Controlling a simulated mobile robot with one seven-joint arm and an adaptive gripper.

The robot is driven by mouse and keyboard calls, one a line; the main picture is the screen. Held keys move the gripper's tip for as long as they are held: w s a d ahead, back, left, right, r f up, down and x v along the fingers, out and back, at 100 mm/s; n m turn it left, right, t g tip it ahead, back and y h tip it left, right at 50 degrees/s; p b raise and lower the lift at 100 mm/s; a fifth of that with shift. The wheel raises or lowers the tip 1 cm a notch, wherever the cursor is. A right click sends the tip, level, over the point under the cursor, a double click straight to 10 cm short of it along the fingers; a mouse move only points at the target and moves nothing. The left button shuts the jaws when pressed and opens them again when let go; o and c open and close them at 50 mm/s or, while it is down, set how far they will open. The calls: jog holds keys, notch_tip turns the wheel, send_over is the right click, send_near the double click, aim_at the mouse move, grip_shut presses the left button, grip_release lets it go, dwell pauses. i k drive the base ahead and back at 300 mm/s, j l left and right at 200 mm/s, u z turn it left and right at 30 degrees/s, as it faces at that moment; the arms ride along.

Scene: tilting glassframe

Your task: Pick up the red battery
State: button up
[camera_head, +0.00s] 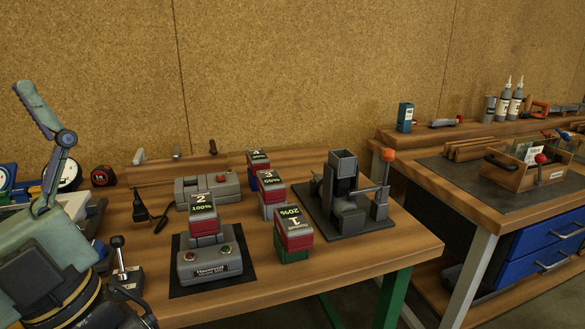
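Several red-topped batteries with black number labels stand on the wooden workbench. Battery "2" (204,213), marked 100%, sits upright on a grey charger-like base (210,263) with buttons. Battery "1" (294,236), marked 20%, is red above green and stands near the bench's front edge. Another red battery (271,187) with a grey lower part stands behind it, and a further one (258,159) is at the back. My gripper (45,115) is at the far left, apart from all the batteries. One finger shows clearly; the finger gap does not.
A dark press-like device (347,190) with an orange knob stands right of the batteries. A grey box with a red button (207,190) sits behind battery "2". A small joystick lever (122,262) is near my gripper. A second bench (480,200) stands at right.

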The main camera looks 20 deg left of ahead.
aim_at(202, 213)
jog(key=k+j, duration=0.65)
jog(key=j, duration=0.25)
jog(key=i, duration=1)
